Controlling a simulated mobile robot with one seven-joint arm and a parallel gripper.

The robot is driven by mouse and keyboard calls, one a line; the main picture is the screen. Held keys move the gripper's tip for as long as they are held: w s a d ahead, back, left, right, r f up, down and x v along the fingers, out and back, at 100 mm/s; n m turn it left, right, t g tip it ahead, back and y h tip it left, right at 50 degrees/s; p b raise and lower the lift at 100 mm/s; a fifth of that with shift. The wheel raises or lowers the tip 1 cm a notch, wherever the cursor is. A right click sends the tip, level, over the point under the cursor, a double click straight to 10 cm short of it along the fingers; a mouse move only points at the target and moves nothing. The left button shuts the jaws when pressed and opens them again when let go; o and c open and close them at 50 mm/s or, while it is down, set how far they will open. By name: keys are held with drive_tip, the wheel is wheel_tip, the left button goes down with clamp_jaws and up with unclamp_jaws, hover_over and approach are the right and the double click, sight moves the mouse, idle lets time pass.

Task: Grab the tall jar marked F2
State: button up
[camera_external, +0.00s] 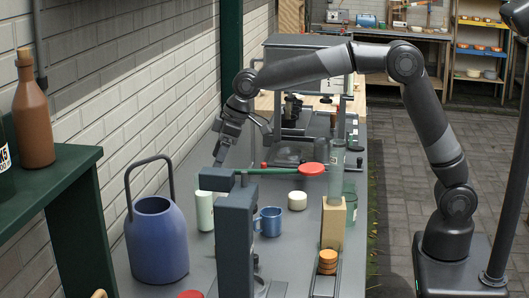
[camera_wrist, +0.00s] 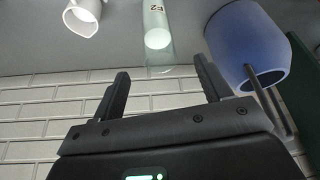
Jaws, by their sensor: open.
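The tall jar marked F2 (camera_wrist: 157,24) is a slim pale green cylinder, and its label shows at the top of the wrist view. A pale green cylinder (camera_external: 205,211) on the grey counter in the external view looks like the same jar; no mark is readable there. My gripper (camera_external: 219,158) is above and behind it, pointing down. In the wrist view my gripper (camera_wrist: 160,68) is open and empty, its two fingers spread. The jar lies beyond the fingertips, between their lines, and is not touched.
A blue handled jug (camera_external: 157,238) stands left of the jar, close to the right finger in the wrist view (camera_wrist: 242,42). A blue mug (camera_external: 268,221) and a cream round piece (camera_external: 297,200) are to the right. A dark post with a red-ended lever (camera_external: 236,235) stands in front.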

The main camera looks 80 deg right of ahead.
sight(196, 199)
drive_tip(key=x, duration=0.3)
drive_tip(key=w+x, duration=0.1)
drive_tip(key=x, duration=0.7)
drive_tip(key=shift+w+r, duration=0.1)
drive_tip(key=shift+w, duration=0.15)
drive_tip(key=shift+c, duration=0.3)
clamp_jaws()
